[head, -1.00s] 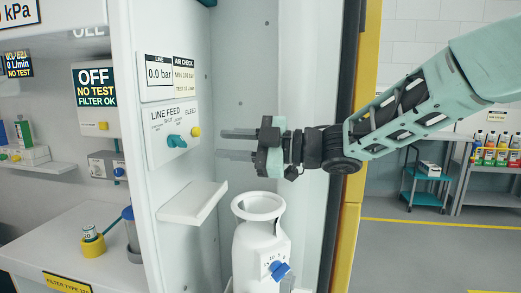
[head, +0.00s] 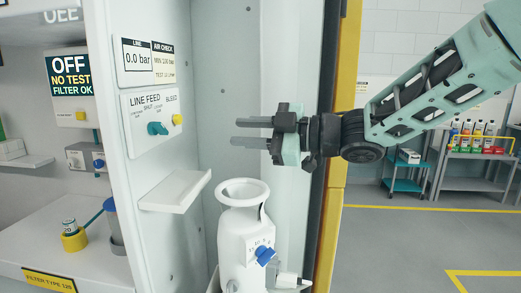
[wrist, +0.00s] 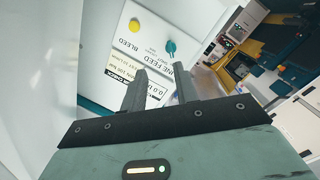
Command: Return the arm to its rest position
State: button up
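My gripper (head: 240,132) is open and empty in the head view, its two grey fingers apart and pointing left. It is in front of the cabinet panel, right of the LINE FEED plate (head: 150,140) with its teal knob (head: 157,129) and yellow knob (head: 177,119). It is above a white canister (head: 240,225) and touches nothing that I can see. In the wrist view, the open fingers (wrist: 160,88) point toward the same plate, which shows upside down with the teal knob (wrist: 170,46) and yellow knob (wrist: 134,25).
A small white shelf (head: 175,190) juts out below the plate. The canister carries a blue knob (head: 265,256). A yellow and black door edge (head: 335,150) is behind my arm. A teal cart (head: 405,175) and a bottle shelf (head: 475,165) stand at right. The floor between is clear.

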jog(key=s+d+f+m+t+h+p, duration=0.2)
jog(key=s+d+f+m+t+h, duration=0.1)
jog(key=s+d+f+m+h, duration=0.75)
jog(key=s+d+f+m+g+h, duration=0.2)
jog(key=s+d+f+g+h, duration=0.1)
jog(key=s, duration=0.7)
jog(key=s+d+f+m+g+h+p, duration=0.1)
jog(key=s+d+f+m+g+h, duration=0.2)
jog(key=s, duration=0.7)
notch_tip(320, 180, down, 3)
jog(key=d+g, duration=0.1)
jog(key=d, duration=0.1)
jog(key=shift+d+r, duration=0.15)
jog(key=shift+d, duration=0.25)
jog(key=shift+m, duration=0.25)
jog(key=shift+w+a+r, duration=0.3)
jog(key=shift+w, duration=0.15)
